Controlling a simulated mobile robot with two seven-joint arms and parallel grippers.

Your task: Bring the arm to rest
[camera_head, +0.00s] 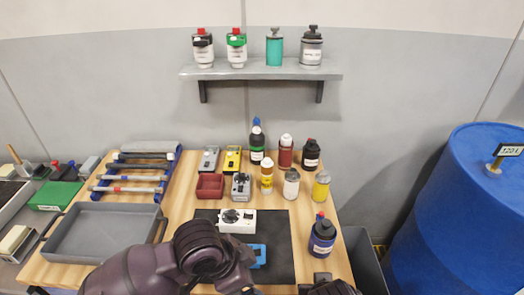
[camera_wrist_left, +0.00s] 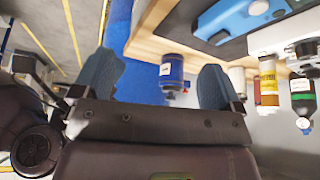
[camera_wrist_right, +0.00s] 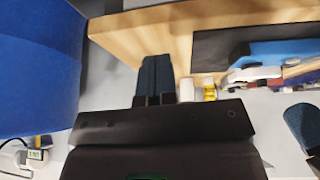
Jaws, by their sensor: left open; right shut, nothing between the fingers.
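My left arm (camera_head: 190,262), dark and bulky, reaches across the bottom middle of the head view, over the front of the table. In the left wrist view my left gripper (camera_wrist_left: 158,66) is open, its two blue-grey fingers wide apart. A blue bottle shows beyond the gap, and nothing is gripped. In the right wrist view my right gripper (camera_wrist_right: 157,62) has its fingers together with nothing between them, in front of the wooden table edge.
The wooden table (camera_head: 185,190) holds a grey tray (camera_head: 88,262), a black mat (camera_head: 277,225), a white device (camera_head: 237,228), a blue device (camera_head: 258,256) and several bottles. A blue bottle (camera_head: 322,240) stands near the right edge. A large blue drum (camera_head: 475,225) is at right.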

